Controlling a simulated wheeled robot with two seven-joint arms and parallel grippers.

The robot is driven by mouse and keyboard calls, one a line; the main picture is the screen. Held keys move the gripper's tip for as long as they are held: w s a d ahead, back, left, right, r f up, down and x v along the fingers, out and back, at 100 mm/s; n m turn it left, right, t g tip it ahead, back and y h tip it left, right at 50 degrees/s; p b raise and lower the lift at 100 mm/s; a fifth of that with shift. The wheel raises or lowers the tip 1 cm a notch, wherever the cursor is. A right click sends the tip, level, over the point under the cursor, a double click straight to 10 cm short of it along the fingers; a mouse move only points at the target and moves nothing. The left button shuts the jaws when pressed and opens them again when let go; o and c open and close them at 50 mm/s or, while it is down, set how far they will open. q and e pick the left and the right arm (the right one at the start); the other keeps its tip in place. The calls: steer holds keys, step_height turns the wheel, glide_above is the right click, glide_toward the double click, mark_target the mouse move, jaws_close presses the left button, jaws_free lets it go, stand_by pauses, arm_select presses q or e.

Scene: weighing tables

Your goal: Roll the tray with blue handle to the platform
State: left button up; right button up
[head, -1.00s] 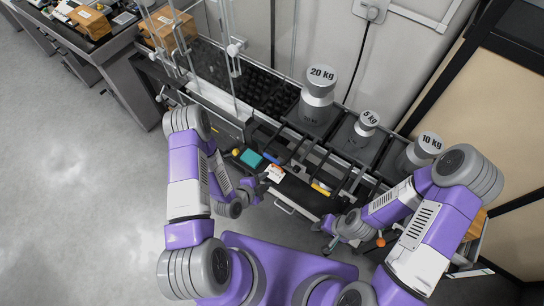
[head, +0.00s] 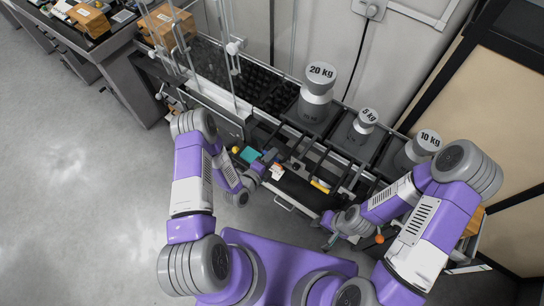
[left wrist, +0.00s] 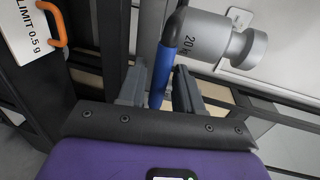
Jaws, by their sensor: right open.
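The tray (head: 314,130) under the 20 kg weight (head: 317,92) is dark; the blue handle (left wrist: 161,77) stands out in the left wrist view, just below this weight. In the head view, my gripper largely hides the handle. My left gripper (head: 272,160) is at the handle, with one finger on each side (left wrist: 159,90). Whether the fingers press on it is unclear. My right gripper (head: 332,231) is open and empty, low in front of the bench, apart from the trays. A dark gridded platform (head: 245,78) lies left of the 20 kg weight.
The 5 kg weight (head: 362,125) and 10 kg weight (head: 420,148) stand on trays to the right. Upright clear panels and rods rise at the platform's left. Open floor (head: 90,210) lies left.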

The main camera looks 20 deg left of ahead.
arm_select(q)
steer(key=shift+w+f, duration=0.1)
steer(key=shift+w, duration=0.1)
steer(key=shift+c, duration=0.3)
jaws_close()
